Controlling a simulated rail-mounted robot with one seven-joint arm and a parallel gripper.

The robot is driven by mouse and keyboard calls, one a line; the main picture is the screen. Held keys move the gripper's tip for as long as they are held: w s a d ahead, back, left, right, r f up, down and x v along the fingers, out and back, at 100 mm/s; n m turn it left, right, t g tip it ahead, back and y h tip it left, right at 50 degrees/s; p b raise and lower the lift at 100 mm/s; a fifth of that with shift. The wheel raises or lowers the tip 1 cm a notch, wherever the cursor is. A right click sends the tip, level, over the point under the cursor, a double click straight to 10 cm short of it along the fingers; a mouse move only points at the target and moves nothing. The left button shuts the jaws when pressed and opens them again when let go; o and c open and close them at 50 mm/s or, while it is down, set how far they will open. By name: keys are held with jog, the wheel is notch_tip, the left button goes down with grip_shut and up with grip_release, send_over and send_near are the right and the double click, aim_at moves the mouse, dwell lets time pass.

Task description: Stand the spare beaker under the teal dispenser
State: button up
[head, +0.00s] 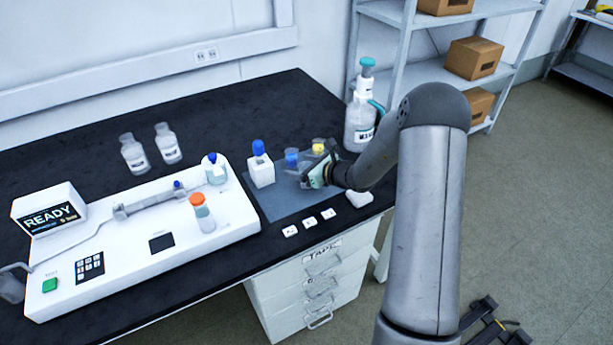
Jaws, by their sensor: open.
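The dispenser (362,112) is a large clear-white bottle with a teal pump top and teal handle, upright at the back right of the black bench. Two small clear vessels stand on the grey mat, one with blue (292,157) and one with yellow (319,147). A clear glass vessel (12,287) is partly cut off at the left edge. I cannot tell which of these is the spare beaker. My gripper (308,180) is open, low over the mat, in front of the blue and yellow vessels. My arm hides the bench below and right of the dispenser.
A white instrument with a READY screen (50,215) fills the bench's left. Several white labels lie along the mat's front. Two capped bottles (133,154) stand behind the instrument. The back middle is clear.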

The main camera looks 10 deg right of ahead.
jog(key=c, duration=1.1)
